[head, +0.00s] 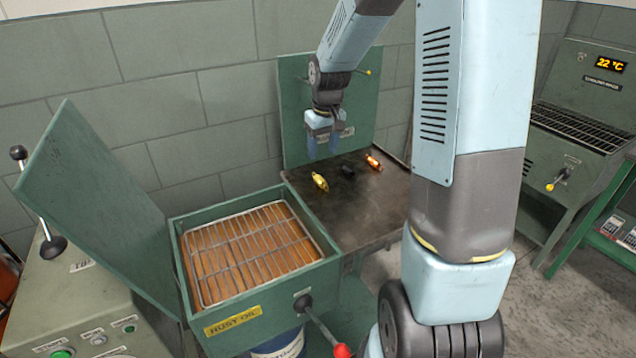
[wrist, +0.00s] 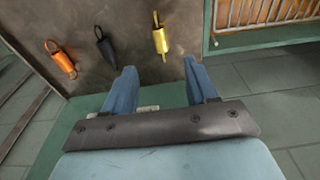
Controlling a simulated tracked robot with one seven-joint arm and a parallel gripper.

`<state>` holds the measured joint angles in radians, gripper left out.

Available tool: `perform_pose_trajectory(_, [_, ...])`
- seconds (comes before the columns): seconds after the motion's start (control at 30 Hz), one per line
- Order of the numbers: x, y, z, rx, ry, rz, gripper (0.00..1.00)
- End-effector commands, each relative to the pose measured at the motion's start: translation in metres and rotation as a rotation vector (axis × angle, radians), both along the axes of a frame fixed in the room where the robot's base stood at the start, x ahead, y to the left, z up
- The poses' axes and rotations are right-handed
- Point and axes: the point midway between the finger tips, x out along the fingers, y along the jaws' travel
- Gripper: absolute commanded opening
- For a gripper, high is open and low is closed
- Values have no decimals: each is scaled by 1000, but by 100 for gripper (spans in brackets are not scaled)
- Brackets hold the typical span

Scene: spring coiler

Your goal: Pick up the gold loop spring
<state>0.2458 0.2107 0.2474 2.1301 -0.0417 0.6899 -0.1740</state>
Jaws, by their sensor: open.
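The gold loop spring (head: 320,181) lies on the dark metal table (head: 365,215), at the left of a short row of springs. It also shows in the wrist view (wrist: 160,40), ahead of and between the two fingers. My gripper (head: 323,150) is open and empty, above the back part of the table and apart from the spring. In the wrist view its blue fingers (wrist: 160,82) are spread wide, with their tips short of the gold spring.
A black spring (head: 348,171) and an orange spring (head: 374,162) lie beside the gold one. The rust oil bath (head: 262,325), with a wire rack and raised lid, adjoins the table at the left. A green panel (head: 292,110) rises behind the table. The table's front is clear.

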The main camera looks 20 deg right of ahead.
Motion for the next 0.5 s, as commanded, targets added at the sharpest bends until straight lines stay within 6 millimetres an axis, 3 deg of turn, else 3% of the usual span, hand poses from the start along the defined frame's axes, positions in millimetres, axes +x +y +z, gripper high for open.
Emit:
perform_pose_trajectory(0.23, [4, 1, -41, 0, 3, 0, 57])
perform_pose_trajectory(0.5, [7, 1, -58, 0, 0, 0, 57])
